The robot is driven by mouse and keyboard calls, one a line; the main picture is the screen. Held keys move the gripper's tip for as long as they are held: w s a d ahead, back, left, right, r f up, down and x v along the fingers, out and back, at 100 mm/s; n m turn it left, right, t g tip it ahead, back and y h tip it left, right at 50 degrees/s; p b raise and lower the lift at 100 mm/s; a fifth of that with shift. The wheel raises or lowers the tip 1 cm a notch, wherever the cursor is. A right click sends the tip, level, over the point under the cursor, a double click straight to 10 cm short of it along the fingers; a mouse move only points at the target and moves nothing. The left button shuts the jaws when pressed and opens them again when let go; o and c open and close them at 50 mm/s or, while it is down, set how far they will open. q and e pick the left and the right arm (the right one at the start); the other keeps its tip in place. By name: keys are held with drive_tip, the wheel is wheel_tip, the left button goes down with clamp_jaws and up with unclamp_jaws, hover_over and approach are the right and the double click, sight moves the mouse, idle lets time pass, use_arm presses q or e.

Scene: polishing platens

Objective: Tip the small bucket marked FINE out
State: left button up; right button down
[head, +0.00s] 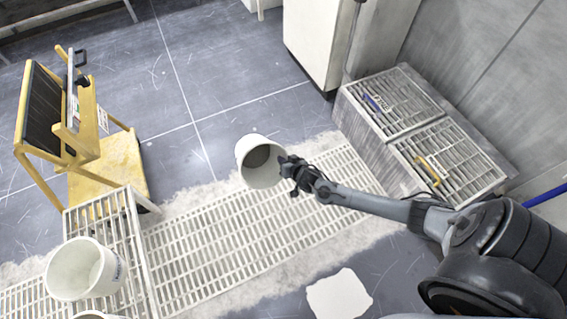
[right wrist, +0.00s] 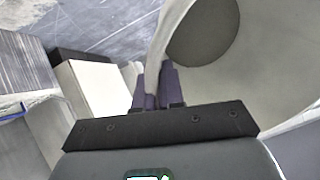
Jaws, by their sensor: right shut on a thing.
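A small white bucket (head: 246,152) is at the middle of the head view, over or near the far edge of the floor grating. My right gripper (head: 288,168) is shut on its rim at the right side. In the right wrist view the fingers (right wrist: 158,88) pinch the wall of the bucket (right wrist: 275,75), with a round grey patch, contents or bottom, inside. The bucket looks tilted, its mouth towards the camera and the arm. I cannot tell its height above the floor. No marking shows on it. My left gripper is out of view.
A long slotted floor grating (head: 225,228) crosses the middle. Another white bucket (head: 75,268) with unreadable lettering stands on a slatted stand (head: 135,240) at lower left. A yellow cart (head: 105,175) stands left. A grated grey box (head: 365,130) is at right. A pale sheet (head: 339,296) lies in front.

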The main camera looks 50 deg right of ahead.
drive_tip(key=shift+s+a+f+t+h+b, duration=0.1)
drive_tip(key=shift+s+f+t+h+b, duration=0.2)
drive_tip(key=shift+f+t+b, duration=1.25)
drive_tip(key=shift+s+a+f+t+h+b, duration=0.15)
drive_tip(key=shift+t+h+b, duration=0.15)
drive_tip(key=shift+b, duration=2.5)
drive_tip(key=shift+s+f+t+h+b, duration=0.3)
drive_tip(key=shift+f+t+b, duration=0.55)
drive_tip(key=shift+b, duration=1.3)
drive_tip(key=shift+r, duration=0.15)
